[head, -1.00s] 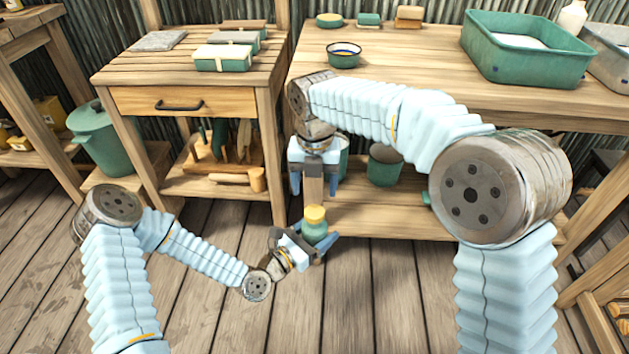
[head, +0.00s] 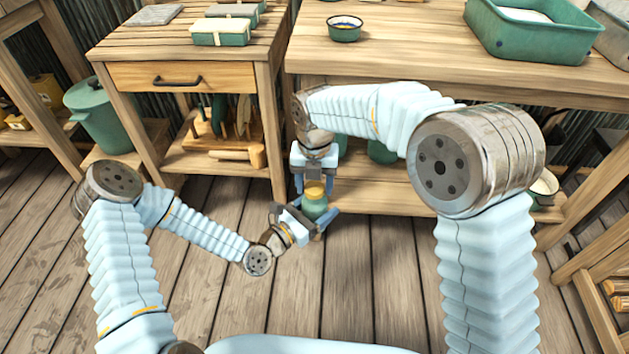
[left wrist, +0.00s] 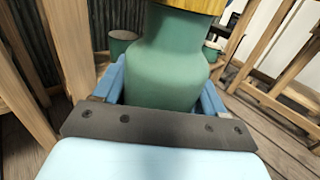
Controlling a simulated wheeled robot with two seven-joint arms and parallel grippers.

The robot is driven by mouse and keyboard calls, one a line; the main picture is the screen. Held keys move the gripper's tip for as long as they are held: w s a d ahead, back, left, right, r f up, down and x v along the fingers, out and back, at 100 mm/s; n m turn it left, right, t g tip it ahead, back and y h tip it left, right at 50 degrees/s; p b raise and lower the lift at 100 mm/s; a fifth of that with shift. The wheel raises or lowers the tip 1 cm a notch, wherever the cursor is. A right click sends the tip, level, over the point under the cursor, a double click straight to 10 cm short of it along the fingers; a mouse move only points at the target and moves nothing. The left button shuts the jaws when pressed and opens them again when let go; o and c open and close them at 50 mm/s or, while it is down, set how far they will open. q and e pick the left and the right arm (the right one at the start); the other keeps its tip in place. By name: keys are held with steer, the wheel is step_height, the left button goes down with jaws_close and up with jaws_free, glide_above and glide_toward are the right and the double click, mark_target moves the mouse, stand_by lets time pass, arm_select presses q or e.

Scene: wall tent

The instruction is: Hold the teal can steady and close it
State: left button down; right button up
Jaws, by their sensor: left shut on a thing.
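The teal can (head: 314,209) is upright with a yellow lid (head: 315,189) on top. My left gripper (head: 322,226) is shut around the can's body, above the floor in front of the workbench. In the left wrist view the can (left wrist: 165,70) sits between the blue fingers, and only the lower edge of the lid (left wrist: 190,4) shows. My right gripper (head: 314,183) points down from above, its fingers apart on either side of the lid. I cannot tell whether they touch it. The left wrist view does not show the right gripper.
The workbench (head: 420,62) stands behind, with a small bowl (head: 344,28) and a green tub (head: 530,35) on it. A small drawer table (head: 185,50) stands at the left, beside a lidded green pot (head: 98,115). The floor (head: 370,270) in front is clear.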

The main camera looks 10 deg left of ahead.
steer(key=c, duration=0.8)
steer(key=m, duration=0.4)
steer(key=shift+m, duration=0.3)
steer(key=m, duration=1.1)
steer(key=shift+m, duration=0.4)
steer(key=m, duration=2.2)
steer(key=shift+f, duration=0.1)
steer(key=m, duration=1.1)
steer(key=o, duration=1.2)
steer(key=shift+c, duration=0.2)
